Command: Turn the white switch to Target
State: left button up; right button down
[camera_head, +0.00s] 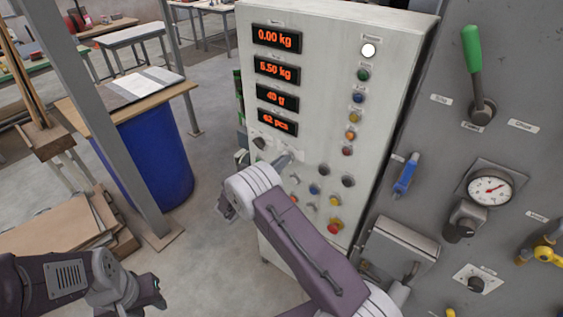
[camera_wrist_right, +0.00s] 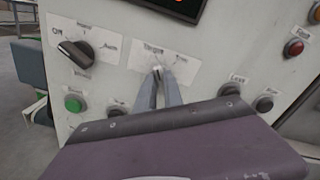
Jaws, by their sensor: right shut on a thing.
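The white switch (camera_wrist_right: 163,62) is on a white label plate (camera_wrist_right: 186,70) on the control panel, with small lettering around it that is too blurred to read surely. My right gripper (camera_wrist_right: 157,74) is shut on the white switch; its two grey fingers reach up to it and hide most of it. In the head view my right gripper (camera_head: 286,160) reaches the panel just below the number displays, and the switch cannot be made out there.
A black selector switch (camera_wrist_right: 76,54) sits left of the white one, with a green button (camera_wrist_right: 74,104) below it. Red displays (camera_head: 277,97) are above and several coloured buttons (camera_head: 335,225) lie lower right. A blue drum (camera_head: 150,160) and post (camera_head: 100,120) stand left.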

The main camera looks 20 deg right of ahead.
jog(key=shift+r, duration=0.15)
jog(key=c, duration=1.5)
grip_release()
jog(key=shift+o, duration=0.2)
jog(key=b+v, duration=0.2)
jog(key=v, duration=0.7)
jog(key=shift+b, duration=0.3)
